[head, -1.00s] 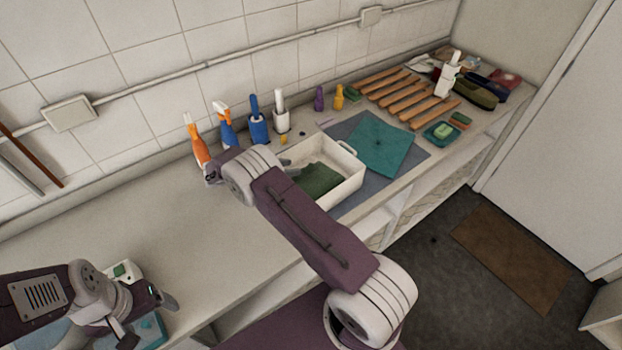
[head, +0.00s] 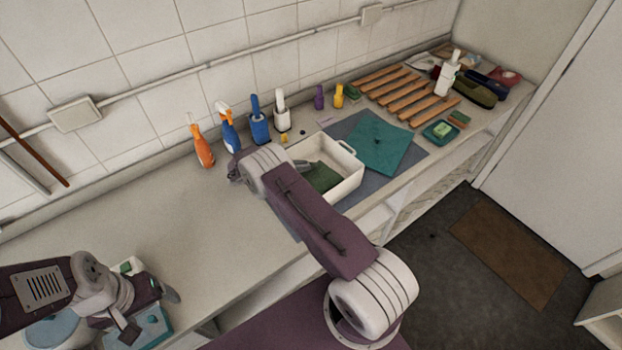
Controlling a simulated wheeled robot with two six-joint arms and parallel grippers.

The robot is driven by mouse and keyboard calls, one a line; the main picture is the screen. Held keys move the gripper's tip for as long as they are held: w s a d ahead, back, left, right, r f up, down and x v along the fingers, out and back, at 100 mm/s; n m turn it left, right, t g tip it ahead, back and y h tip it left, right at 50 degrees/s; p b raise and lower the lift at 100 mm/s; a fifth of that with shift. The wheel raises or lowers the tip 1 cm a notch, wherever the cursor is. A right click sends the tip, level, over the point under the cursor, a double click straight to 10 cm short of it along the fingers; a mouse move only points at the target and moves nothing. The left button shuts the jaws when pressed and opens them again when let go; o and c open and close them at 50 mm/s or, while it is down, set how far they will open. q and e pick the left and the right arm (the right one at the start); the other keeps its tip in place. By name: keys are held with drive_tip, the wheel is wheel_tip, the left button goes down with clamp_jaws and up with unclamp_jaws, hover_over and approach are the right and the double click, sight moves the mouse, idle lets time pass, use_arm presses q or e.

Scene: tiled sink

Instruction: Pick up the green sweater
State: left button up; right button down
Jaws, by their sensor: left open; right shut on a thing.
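The green sweater (head: 322,178) is a dark green folded cloth inside the white basin (head: 347,187), which stands on the counter in the head view. My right arm crosses in front of the basin and hides its left part. Of my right gripper, only a grey tip (head: 304,164) shows in the basin, at the sweater's upper left edge. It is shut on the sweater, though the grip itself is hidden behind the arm. My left gripper (head: 150,308) is open at the lower left, over a blue-green box (head: 152,326), far from the sweater.
An orange spray bottle (head: 203,146), blue bottles (head: 259,124) and a white bottle (head: 282,115) stand along the wall behind the basin. A teal cloth (head: 378,147) lies right of it on a grey mat. Wooden racks (head: 405,95) lie beyond. The counter left of the basin is clear.

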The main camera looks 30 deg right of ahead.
wheel_tip(320, 180, up, 9)
drive_tip(key=b, duration=0.2)
drive_tip(key=shift+r+b, duration=0.1)
drive_tip(key=shift+b, duration=0.25)
drive_tip(key=shift+r, duration=0.4)
